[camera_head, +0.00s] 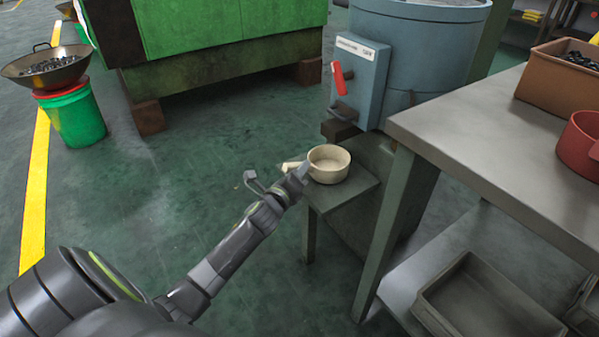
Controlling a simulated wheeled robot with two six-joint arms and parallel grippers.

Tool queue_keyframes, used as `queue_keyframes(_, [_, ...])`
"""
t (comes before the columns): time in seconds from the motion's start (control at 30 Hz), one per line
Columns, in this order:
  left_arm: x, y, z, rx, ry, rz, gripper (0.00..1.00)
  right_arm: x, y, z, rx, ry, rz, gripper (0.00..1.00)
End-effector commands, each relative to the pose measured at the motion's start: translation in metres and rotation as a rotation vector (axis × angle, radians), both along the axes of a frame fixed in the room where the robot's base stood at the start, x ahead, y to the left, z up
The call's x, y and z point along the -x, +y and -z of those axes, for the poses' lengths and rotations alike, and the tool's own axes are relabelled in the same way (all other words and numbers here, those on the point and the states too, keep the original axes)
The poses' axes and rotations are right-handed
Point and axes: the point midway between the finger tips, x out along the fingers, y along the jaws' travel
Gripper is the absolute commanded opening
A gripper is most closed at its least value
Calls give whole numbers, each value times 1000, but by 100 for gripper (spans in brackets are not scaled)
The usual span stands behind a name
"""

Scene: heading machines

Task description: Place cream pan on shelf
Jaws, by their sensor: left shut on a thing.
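The cream pan (329,167) is small and round with a short handle pointing left. It is upright at the small grey shelf (345,197) below the blue machine; I cannot tell whether its base touches the shelf. My left gripper (297,171) comes from the lower left and is shut on the pan's handle, beside the pan's left wall. The gripper hides part of the handle. My right gripper is not in view.
A blue drum machine (420,50) with a red handle (338,78) stands behind the shelf. A grey table (480,120) at right bears a brown box (560,85) and a red pan (580,146). A grey tray (485,305) lies lower.

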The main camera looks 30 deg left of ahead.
Motion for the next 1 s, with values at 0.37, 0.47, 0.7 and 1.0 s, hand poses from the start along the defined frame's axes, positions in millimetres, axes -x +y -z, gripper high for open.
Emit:
queue_keyframes(0.37, [0, 0, 3, 0, 0, 0, 44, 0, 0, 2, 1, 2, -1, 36])
queue_keyframes(0.47, [0, 0, 3, 0, 0, 0, 44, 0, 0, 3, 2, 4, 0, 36])
queue_keyframes(0.7, [4, 0, -1, 0, 2, -1, 44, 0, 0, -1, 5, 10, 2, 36])
queue_keyframes(1.0, [59, -7, -1, 0, 2, -1, 44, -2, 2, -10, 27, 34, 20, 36])
